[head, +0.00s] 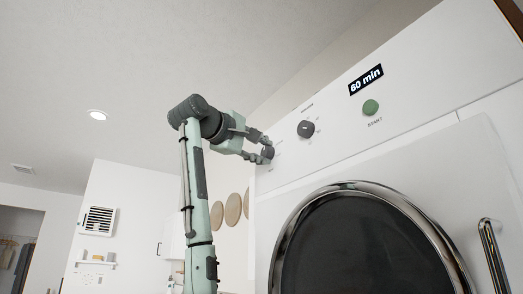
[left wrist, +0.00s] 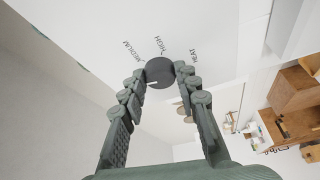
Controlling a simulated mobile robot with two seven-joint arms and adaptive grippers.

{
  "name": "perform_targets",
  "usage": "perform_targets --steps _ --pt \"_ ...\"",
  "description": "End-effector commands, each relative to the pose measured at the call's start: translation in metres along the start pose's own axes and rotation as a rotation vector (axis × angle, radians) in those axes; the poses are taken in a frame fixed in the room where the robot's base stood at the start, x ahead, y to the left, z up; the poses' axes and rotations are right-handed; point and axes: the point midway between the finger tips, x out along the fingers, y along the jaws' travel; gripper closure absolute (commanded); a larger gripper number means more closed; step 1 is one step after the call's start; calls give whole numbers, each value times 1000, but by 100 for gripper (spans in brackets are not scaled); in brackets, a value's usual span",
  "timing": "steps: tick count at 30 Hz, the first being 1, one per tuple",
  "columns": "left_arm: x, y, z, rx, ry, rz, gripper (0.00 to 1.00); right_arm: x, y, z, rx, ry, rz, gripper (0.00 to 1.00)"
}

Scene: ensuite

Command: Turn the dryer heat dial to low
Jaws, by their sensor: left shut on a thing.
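The dryer (head: 290,172) is white and fills the right of the head view. Its dark heat dial (head: 268,152) is at the left end of the panel and shows closely in the left wrist view (left wrist: 160,72). The words MEDIUM, HIGH and HEAT can be read around it; no LOW label is visible. A small light mark shows on the dial's face near its lower edge in the wrist view. My left gripper (head: 262,149) is shut on the heat dial, one finger on each side. My right gripper is out of view.
A second dark dial (head: 306,129) sits to the right on the panel, then a green START button (head: 370,107) under a "60 min" display (head: 366,80). The round dark door (head: 365,245) is below. Shelves (left wrist: 295,90) stand off to the right in the wrist view.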

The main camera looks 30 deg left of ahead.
Motion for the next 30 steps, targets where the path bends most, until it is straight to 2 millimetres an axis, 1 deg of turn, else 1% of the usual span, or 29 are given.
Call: perform_targets --steps 6,12,29,30 --pt "0 1 1 -119 -5 -52 98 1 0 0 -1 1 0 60" --pt "0 2 1 -181 -3 -78 98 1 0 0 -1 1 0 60" --pt "1 1 0 -209 -2 -90 98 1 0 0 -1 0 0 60" --pt "1 1 0 -209 -2 -90 67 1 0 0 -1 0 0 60"
